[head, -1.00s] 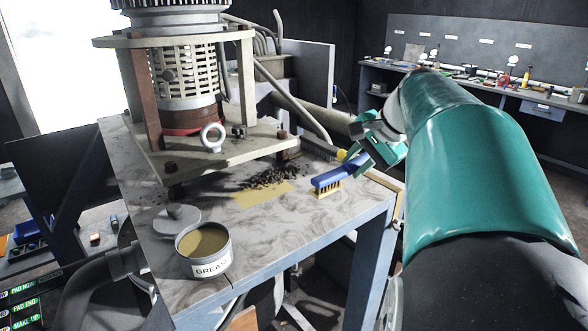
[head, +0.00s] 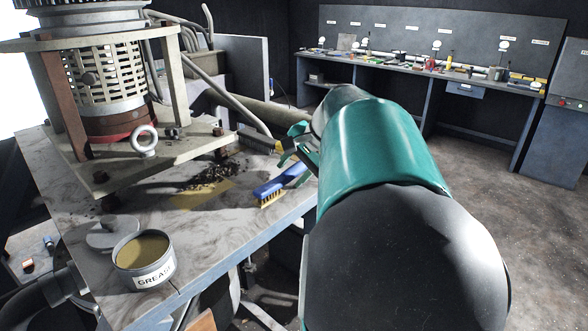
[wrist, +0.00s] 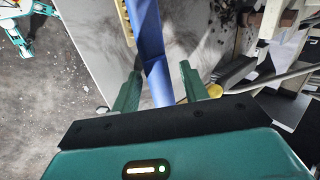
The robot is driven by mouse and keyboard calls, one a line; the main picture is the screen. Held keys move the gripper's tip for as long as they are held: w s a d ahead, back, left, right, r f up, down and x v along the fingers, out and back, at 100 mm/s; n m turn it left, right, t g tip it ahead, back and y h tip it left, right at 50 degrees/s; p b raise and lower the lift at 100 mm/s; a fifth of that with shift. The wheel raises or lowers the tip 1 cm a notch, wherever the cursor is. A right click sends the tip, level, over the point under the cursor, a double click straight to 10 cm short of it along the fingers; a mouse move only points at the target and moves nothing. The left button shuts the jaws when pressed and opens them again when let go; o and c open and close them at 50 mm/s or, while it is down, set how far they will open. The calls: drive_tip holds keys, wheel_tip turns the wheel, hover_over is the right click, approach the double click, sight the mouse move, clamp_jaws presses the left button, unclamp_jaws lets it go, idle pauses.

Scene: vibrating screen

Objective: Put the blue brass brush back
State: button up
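The blue brush (head: 280,183) with yellow brass bristles lies on the steel table top near its right edge, bristles down. In the wrist view its blue handle (wrist: 152,55) runs down between the two green fingers of my gripper (wrist: 160,85), with small gaps seen on both sides. In the head view my gripper (head: 296,148) is at the handle end of the brush, partly hidden by my arm. The fingers are apart. I cannot tell how far they are above or around the handle.
An open grease tin (head: 145,262) and its lid (head: 112,235) stand at the front of the table. Dark debris (head: 205,178) lies beside the motor stand (head: 140,160). A long workbench (head: 400,63) with tools stands along the back wall. The floor at right is clear.

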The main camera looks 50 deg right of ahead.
idle(0.3)
drive_tip(key=v, duration=1.2)
